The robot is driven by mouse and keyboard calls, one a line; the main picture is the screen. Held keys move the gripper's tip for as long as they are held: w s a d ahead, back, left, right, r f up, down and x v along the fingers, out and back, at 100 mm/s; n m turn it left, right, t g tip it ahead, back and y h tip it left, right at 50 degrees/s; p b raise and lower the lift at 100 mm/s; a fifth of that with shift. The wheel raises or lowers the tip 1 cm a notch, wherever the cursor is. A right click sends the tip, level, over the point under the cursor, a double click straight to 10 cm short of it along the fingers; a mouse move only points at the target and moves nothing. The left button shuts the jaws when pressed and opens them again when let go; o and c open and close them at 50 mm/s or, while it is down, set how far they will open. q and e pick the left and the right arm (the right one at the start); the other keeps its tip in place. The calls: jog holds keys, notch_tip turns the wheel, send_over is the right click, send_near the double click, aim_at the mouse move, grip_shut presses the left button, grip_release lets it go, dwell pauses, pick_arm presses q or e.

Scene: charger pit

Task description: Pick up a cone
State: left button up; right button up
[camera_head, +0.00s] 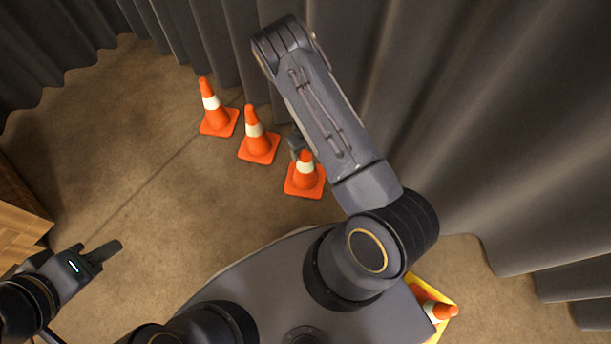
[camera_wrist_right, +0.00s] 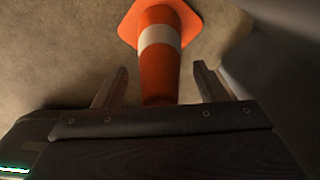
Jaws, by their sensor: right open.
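Three orange cones with white bands stand in a slanting row on the floor in the head view: the far cone (camera_head: 208,103), the middle cone (camera_head: 251,130) and the near cone (camera_head: 302,182). My right gripper (camera_wrist_right: 161,72) is open, with its fingers on either side of the tip of an orange cone (camera_wrist_right: 159,35) in the right wrist view. In the head view my right arm mostly hides this gripper, just above the near cone. My left gripper (camera_head: 105,250) hangs over bare floor at lower left, apart from the cones; its finger gap is unclear.
Another cone (camera_head: 437,310) shows by a yellow-edged surface (camera_head: 446,296) at lower right, partly hidden by my body. Grey curtains (camera_head: 450,110) hang close behind and right of the row. A wooden crate (camera_head: 18,215) stands at the left edge. The floor between is clear.

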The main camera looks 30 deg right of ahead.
grip_shut()
dwell(0.3)
jog(key=shift+r, duration=0.1)
